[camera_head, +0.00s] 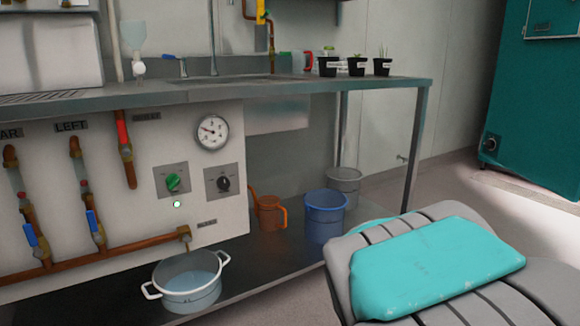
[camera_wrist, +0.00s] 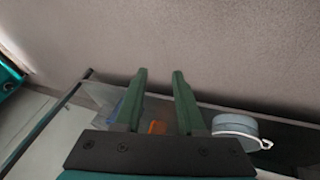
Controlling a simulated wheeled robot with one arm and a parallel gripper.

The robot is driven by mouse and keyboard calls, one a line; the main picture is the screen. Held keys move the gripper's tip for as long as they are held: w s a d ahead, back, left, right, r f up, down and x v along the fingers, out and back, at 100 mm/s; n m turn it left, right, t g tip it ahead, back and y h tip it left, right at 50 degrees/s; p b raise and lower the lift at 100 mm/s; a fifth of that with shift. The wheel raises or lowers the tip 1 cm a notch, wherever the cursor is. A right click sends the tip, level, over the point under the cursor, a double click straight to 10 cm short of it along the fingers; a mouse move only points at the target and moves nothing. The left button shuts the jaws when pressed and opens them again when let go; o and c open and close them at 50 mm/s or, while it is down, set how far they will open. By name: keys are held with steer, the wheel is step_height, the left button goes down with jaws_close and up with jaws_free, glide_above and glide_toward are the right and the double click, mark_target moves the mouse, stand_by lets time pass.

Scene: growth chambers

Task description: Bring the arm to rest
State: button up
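My gripper (camera_wrist: 160,72) shows in the wrist view with its two green fingers spread apart. The gap between the fingertips is empty, and no object is held. The fingers stand out against a plain grey surface, with the lower shelf and its vessels behind and below them. My gripper cannot be made out in the head view.
A steel bench (camera_head: 300,88) holds several potted seedlings (camera_head: 357,66). Below are a valve panel (camera_head: 75,205), a white pot (camera_head: 189,295) of water, an orange can (camera_head: 270,215), a blue bucket (camera_head: 325,222) and a grey bucket (camera_head: 345,180).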

steer(key=s+d+r+m+g+y, duration=0.15)
steer(key=s+m+g, duration=0.4)
steer(key=s, duration=2.15)
step_height(320, 180, up, 14)
steer(key=n+g+p, duration=0.1)
steer(key=p, duration=1.3)
steer(key=shift+s+a+f, duration=0.15)
steer(key=shift+s+a, duration=0.1)
steer(key=shift+s, duration=0.15)
